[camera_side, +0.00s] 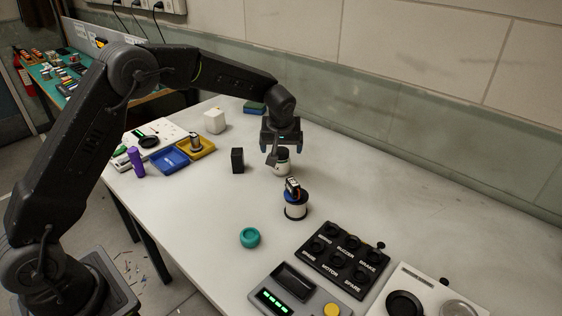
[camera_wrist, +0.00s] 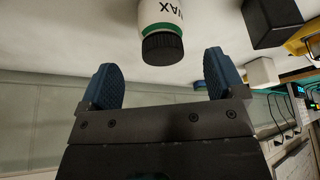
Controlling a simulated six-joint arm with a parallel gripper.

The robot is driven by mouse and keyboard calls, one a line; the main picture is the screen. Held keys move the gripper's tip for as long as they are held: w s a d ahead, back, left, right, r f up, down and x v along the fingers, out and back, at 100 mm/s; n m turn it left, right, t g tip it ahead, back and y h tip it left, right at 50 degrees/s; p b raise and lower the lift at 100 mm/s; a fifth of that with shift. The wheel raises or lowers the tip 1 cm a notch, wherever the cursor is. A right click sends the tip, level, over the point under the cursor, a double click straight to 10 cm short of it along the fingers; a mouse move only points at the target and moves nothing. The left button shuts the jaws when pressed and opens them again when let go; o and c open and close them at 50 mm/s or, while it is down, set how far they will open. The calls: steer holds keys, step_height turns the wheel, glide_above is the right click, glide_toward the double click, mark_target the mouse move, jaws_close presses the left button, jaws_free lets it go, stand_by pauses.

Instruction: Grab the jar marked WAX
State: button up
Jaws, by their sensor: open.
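The jar marked WAX (camera_wrist: 160,14) has a white body, a green band and a black ribbed lid. In the wrist view it is at the top centre, with its lid in front of the gap between the fingertips. My gripper (camera_wrist: 160,66) is open, with one blue-padded finger on each side of that gap and nothing held. In the side view my gripper (camera_side: 281,149) points down over the white jar (camera_side: 283,168) on the bench, partly hiding its top. I cannot tell whether a finger touches it.
A labelled black panel (camera_side: 343,259) lies front right. The bench right of the jar is clear.

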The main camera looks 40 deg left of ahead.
mark_target(281, 151)
steer(key=shift+a+x, duration=0.1)
steer(key=shift+x, duration=1.6)
steer(key=shift+a+x, duration=0.15)
steer(key=shift+x, duration=1.5)
steer(key=shift+w+r, duration=0.1)
steer(key=shift+w, duration=0.05)
steer(key=shift+c, duration=0.4)
steer(key=c, duration=1)
steer(key=shift+r, duration=0.1)
